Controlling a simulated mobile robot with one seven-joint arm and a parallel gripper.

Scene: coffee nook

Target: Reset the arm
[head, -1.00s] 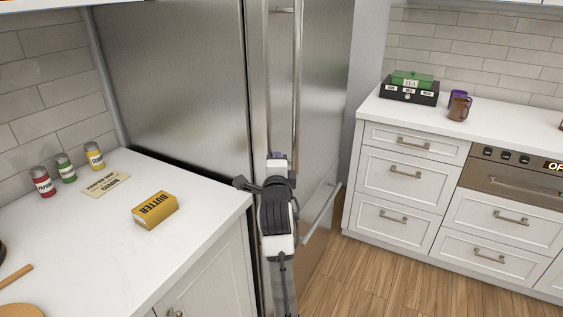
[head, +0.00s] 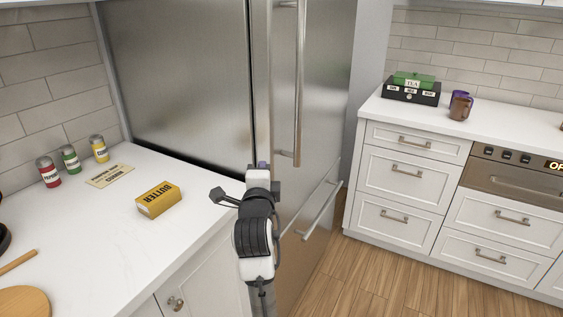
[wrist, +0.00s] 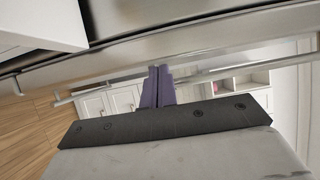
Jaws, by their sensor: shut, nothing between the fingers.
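My gripper shows in the wrist view (wrist: 158,86) as two purple fingers pressed together with nothing between them. In the head view my gripper (head: 262,165) is mostly hidden behind my wrist, just right of the left counter's corner. It is in front of the steel fridge (head: 185,85), near the lower end of the long vertical handle (head: 299,90). I cannot tell whether it touches the fridge.
A yellow butter box (head: 158,199), a paper card (head: 110,176) and several spice jars (head: 71,159) stand or lie on the left counter (head: 110,250). A drawer handle (head: 322,212) is right of my arm. The wooden floor (head: 375,275) is clear.

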